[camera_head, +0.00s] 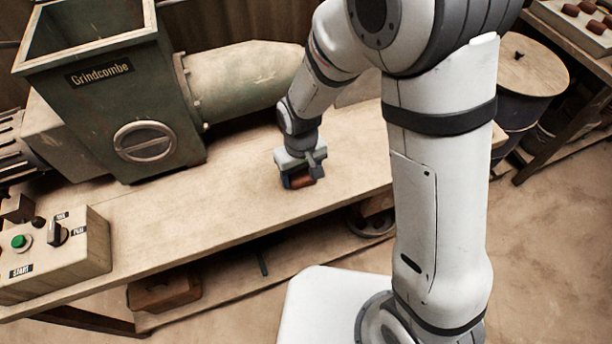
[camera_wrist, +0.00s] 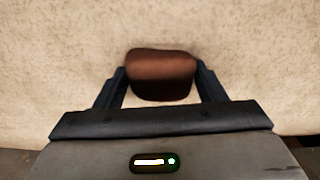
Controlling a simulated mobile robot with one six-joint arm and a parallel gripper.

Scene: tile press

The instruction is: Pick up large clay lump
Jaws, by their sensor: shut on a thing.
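The clay lump (camera_wrist: 160,72) is reddish brown with rounded edges and sits between the two dark fingers of my gripper (camera_wrist: 160,85) in the wrist view. My gripper is shut on it, with one finger against each side. In the head view the lump (camera_head: 302,181) shows small and partly hidden under my gripper (camera_head: 297,177), close over the front part of the wooden bench (camera_head: 220,203). I cannot tell whether the lump still touches the bench top.
A green machine (camera_head: 135,110) marked Grindcombe, with a hopper and a thick barrel (camera_head: 245,80), stands behind on the bench. A control box (camera_head: 55,255) with a green button is at the left. A drum (camera_head: 530,70) and another table with several brown lumps are at the right.

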